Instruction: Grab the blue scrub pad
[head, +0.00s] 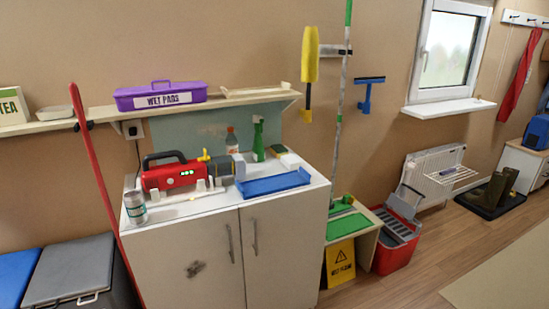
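No plain blue pad stands out clearly. A long blue tray-like piece (273,183) lies on the front right of the white cabinet top (215,199). A small pale blue-grey block (239,167) stands just behind its left end, beside the red machine's grey end. I cannot tell from this view which of them, if either, is the scrub pad. Neither of my grippers is in view.
A red machine (175,176), a can (135,207), a green spray bottle (258,142) and a clear bottle (231,141) crowd the cabinet top. A red pole (97,180) leans at its left. A purple box (160,95) sits on the shelf above.

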